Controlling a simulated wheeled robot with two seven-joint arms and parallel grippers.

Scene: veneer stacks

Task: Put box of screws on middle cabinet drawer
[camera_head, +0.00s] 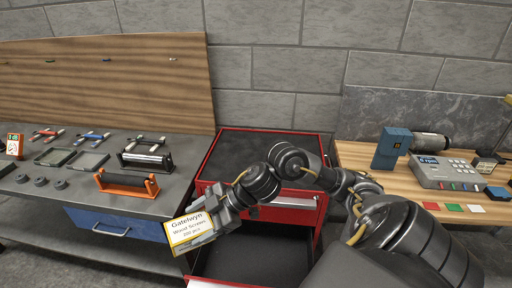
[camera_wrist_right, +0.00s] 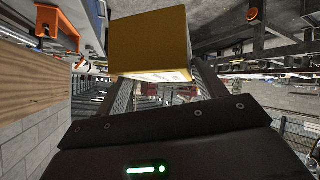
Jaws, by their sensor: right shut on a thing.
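The box of screws (camera_head: 188,230), with a white, yellow-edged label reading Gatelwyn Wood Screws, is held by my right gripper (camera_head: 222,207). In the right wrist view the box (camera_wrist_right: 150,42) sits between the two fingers of the gripper (camera_wrist_right: 160,85), its yellow-brown face toward the camera. The red cabinet (camera_head: 225,150) stands in the middle. A lower drawer (camera_head: 255,258) is pulled out, with a dark, empty-looking interior; a drawer front with a handle shows above it, partly behind my right arm. The box is at the left edge of the open drawer. My left gripper is out of view.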

